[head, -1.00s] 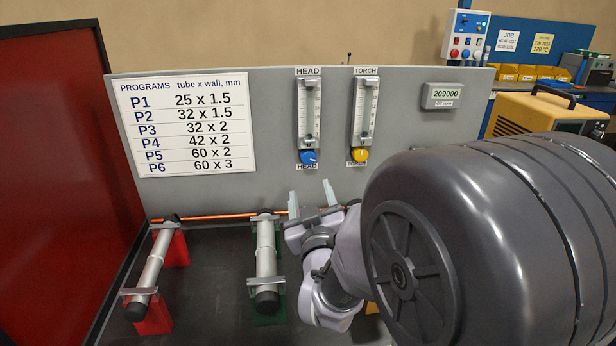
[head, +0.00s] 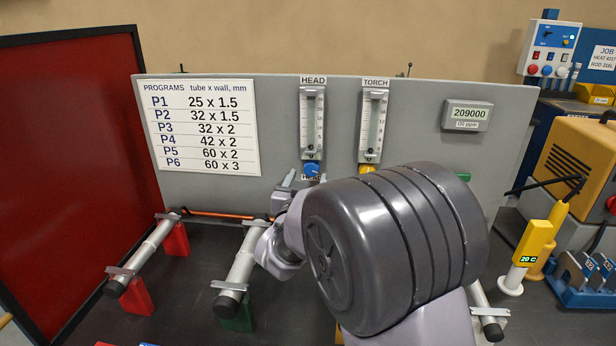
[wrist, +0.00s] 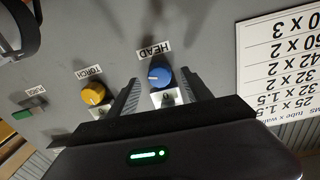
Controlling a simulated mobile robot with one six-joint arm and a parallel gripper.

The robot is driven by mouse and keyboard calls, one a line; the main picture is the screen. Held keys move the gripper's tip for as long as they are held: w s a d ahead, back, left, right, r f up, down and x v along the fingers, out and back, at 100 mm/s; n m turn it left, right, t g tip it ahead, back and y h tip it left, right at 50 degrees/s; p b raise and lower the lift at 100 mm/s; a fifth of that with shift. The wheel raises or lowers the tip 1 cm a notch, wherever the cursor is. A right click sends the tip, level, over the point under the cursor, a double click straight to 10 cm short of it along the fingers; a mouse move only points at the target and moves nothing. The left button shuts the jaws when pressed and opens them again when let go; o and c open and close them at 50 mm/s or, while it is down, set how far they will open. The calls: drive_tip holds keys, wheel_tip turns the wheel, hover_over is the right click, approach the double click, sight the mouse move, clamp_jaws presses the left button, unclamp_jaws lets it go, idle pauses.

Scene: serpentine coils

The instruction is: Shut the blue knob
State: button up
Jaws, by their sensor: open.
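The blue knob (head: 312,169) sits at the foot of the HEAD flow gauge (head: 312,120) on the grey panel. In the head view my gripper (head: 304,180) is just below and in front of it, partly hidden by my own arm. In the wrist view the blue knob (wrist: 160,77) shows between the two fingers of my open gripper (wrist: 158,80). A pale pointer mark shows on its face. The fingers stand either side with gaps; whether they reach around it in depth I cannot tell.
The yellow TORCH knob (wrist: 94,94) is close beside one finger in the wrist view; its gauge (head: 372,120) stands right of HEAD. A green PURGE button (wrist: 28,112) lies farther along. Tubes on red (head: 175,240) and green stands (head: 236,316) are on the bench below.

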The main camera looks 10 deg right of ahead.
sight(312, 172)
drive_tip(key=shift+x, duration=1.55)
clamp_jaws()
drive_tip(key=shift+d, duration=0.1)
drive_tip(key=shift+d+n+p, duration=0.1)
drive_tip(key=shift+n+p, duration=0.55)
drive_tip(key=shift+n, duration=2.55)
